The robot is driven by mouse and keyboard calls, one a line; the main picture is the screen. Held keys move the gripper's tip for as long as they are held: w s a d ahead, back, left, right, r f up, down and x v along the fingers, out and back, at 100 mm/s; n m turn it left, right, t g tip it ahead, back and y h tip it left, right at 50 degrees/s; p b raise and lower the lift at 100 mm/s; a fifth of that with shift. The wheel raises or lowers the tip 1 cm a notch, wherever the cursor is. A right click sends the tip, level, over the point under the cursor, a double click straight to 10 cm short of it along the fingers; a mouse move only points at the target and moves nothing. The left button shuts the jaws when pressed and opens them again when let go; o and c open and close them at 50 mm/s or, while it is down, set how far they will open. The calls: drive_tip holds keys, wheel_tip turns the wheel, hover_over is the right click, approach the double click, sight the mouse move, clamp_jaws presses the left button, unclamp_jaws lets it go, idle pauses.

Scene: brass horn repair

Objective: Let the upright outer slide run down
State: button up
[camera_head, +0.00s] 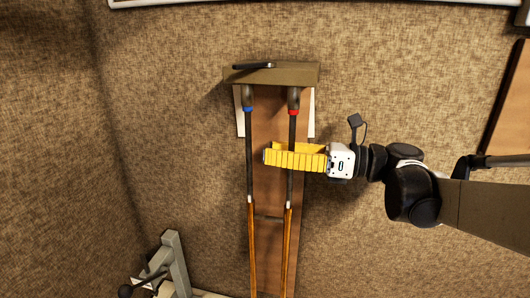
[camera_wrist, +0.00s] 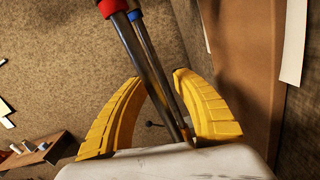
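Two upright tubes stand side by side against a brown board (camera_head: 273,130) in the head view. Their upper parts are dark: the left one (camera_head: 249,150) has a blue band, the right one (camera_head: 292,130) a red band. Their lower parts are orange-brass (camera_head: 285,250), joined by a thin crosspiece (camera_head: 268,217), and run out at the bottom edge; I take these for the outer slide. My gripper (camera_head: 268,155), with yellow fingers, reaches from the right across the red-banded tube, above the brass. In the wrist view the fingers (camera_wrist: 158,78) are spread apart, with the dark tubes between them.
A khaki bracket (camera_head: 300,74) sits across the tube tops, with a black handle (camera_head: 253,66) on it. A grey fixture with a dark knob (camera_head: 172,262) stands at lower left. The carpet-like surface around the board is mostly bare.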

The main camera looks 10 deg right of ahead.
drive_tip(key=shift+d, duration=0.1)
drive_tip(key=v, duration=1.1)
drive_tip(key=shift+s+d, duration=0.2)
drive_tip(key=shift+d, duration=0.15)
